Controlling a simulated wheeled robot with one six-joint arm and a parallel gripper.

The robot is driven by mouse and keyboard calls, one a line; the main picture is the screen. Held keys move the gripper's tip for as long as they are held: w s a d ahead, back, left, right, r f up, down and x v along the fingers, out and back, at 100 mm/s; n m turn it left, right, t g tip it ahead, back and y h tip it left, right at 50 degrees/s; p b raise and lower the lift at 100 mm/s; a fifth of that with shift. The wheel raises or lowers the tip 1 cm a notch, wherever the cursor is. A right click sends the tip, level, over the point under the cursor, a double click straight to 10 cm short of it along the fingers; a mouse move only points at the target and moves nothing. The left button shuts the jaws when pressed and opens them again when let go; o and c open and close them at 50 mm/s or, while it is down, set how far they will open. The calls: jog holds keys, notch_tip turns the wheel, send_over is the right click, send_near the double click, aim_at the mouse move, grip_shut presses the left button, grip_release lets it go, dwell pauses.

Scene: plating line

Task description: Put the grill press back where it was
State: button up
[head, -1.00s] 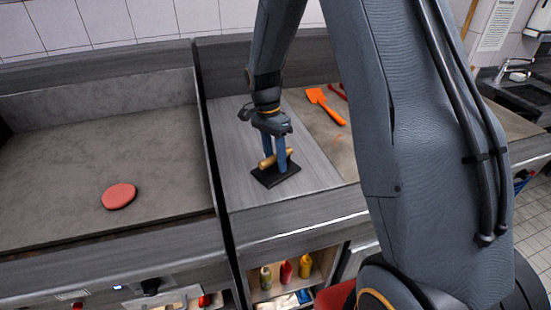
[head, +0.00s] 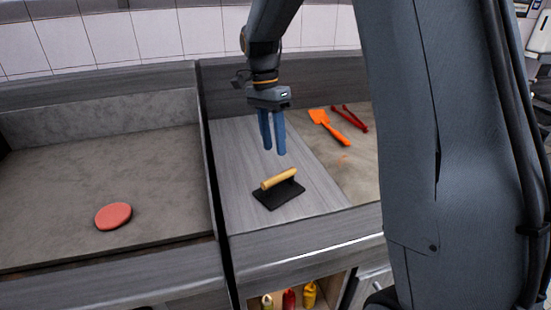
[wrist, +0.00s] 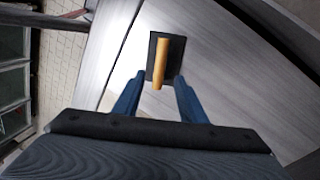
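The grill press (head: 281,196) is a black rectangular plate with a tan wooden handle. It lies flat on the grey wood-grain surface (head: 235,165) between the griddle and the right-hand counter. My gripper (head: 273,153) is open and empty, above and slightly behind the press, apart from it. In the wrist view the press (wrist: 152,58) shows beyond my open blue fingers (wrist: 153,95), its handle roughly in line with the gap between them.
A pink patty (head: 113,216) lies on the grey griddle (head: 60,190) at left. An orange spatula (head: 328,125) and red tongs (head: 350,117) lie on the counter at right. Sauce bottles (head: 289,299) stand on a shelf below. The wood-grain surface around the press is clear.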

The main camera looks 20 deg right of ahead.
jog(key=s+f+n+t, duration=0.1)
jog(key=s+f+n, duration=0.1)
jog(key=s+n, duration=0.2)
jog(key=s+f+n+t, duration=0.1)
jog(key=s+f+n, duration=0.2)
jog(key=s, duration=0.6)
jog(key=s+f+n+t, duration=0.1)
jog(key=s+f+n, duration=0.1)
jog(key=s+n, duration=0.4)
jog(key=shift+s+d+f+n+t+y, duration=0.2)
jog(key=shift+d+n+t+y, duration=0.1)
jog(key=shift+d+y, duration=0.1)
